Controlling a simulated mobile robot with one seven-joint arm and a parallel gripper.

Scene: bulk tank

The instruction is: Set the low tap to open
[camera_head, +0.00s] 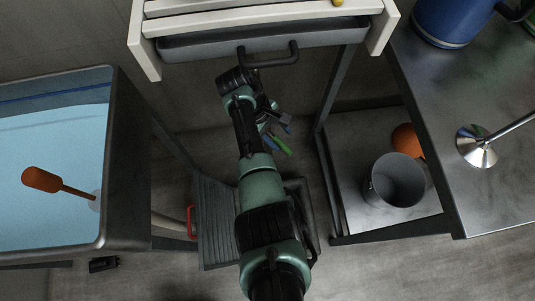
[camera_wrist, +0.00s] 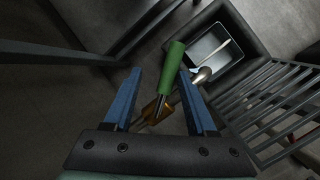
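The low tap shows in the wrist view as a green lever handle (camera_wrist: 172,66) on a brass-coloured body (camera_wrist: 156,109). The green handle also shows in the head view (camera_head: 280,146), below the tip of my arm. My gripper (camera_wrist: 160,73) has its two blue fingers spread apart. The green handle appears between the fingers in the wrist view, with a gap to the left finger and close to the right one. I cannot tell whether it touches either. In the head view my gripper (camera_head: 275,127) is partly hidden by my wrist.
A tank (camera_head: 121,160) of pale blue liquid stands left, with an orange-handled tool (camera_head: 42,180) in it. A drawer (camera_head: 265,40) is ahead. A metal table (camera_head: 460,90) is right, above a shelf with a grey bucket (camera_head: 396,182). A red handle (camera_head: 190,221) is low left.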

